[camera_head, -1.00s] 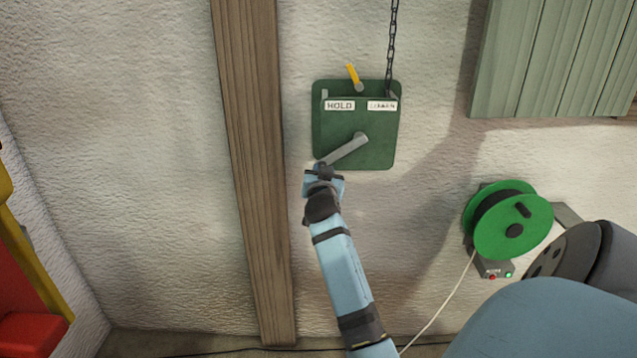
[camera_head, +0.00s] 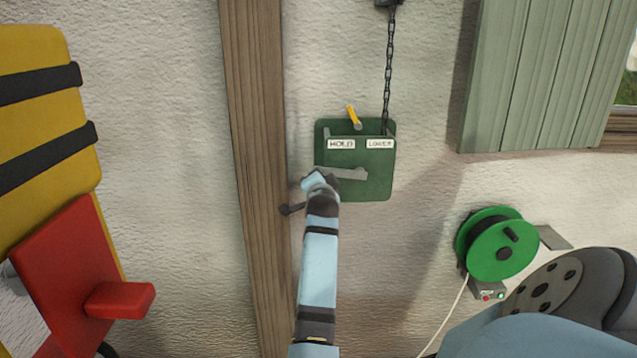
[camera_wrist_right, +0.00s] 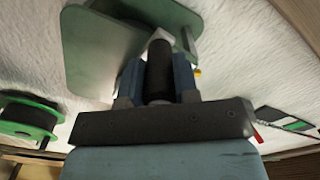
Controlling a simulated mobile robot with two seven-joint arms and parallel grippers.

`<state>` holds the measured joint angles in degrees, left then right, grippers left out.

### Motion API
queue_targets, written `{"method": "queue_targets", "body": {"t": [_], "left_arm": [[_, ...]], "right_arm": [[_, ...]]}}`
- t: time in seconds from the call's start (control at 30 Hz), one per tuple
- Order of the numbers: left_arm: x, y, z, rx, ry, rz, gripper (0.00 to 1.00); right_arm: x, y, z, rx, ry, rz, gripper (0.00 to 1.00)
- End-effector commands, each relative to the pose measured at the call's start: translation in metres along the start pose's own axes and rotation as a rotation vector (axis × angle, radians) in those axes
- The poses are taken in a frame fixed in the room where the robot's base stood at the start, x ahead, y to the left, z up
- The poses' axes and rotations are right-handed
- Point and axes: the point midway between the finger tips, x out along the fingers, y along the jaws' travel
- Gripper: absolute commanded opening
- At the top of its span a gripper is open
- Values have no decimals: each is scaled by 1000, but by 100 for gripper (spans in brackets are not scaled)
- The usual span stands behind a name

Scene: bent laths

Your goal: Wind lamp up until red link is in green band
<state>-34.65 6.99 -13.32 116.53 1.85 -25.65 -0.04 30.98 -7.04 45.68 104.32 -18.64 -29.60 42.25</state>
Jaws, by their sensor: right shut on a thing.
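The green winch box (camera_head: 355,186) hangs on the wall with HOLD and LOWER labels. Its yellow lever (camera_head: 353,115) leans toward the HOLD side. A dark chain (camera_head: 390,65) runs straight up from the box. The grey crank arm (camera_head: 350,174) points left, almost level. My right gripper (camera_head: 318,180) is at the crank's outer end, and in the right wrist view it is shut on the black crank handle (camera_wrist_right: 159,72). That view also shows a dark strip with a green part (camera_wrist_right: 296,124) and a small red piece (camera_wrist_right: 257,135); their relation is unclear. The lamp and my left gripper are out of view.
A wooden post (camera_head: 258,170) stands just left of the box. Green shutters (camera_head: 535,75) are at upper right. A green cable reel (camera_head: 497,245) with a white cable is at lower right. A red and yellow object (camera_head: 75,275) stands at left.

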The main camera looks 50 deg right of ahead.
Motion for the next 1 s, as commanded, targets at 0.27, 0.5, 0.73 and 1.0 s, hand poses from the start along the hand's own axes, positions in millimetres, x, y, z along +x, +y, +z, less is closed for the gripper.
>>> {"method": "queue_targets", "body": {"t": [0.27,0.5,0.73,1.0], "left_arm": [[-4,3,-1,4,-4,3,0],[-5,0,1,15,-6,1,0],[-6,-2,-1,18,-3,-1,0],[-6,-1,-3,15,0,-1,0]], "right_arm": [[0,-10,-9,84,2,-3,0],[0,-10,-10,100,3,-3,0],[0,-10,-10,98,3,-4,0],[0,-9,-10,98,1,-2,54]]}}
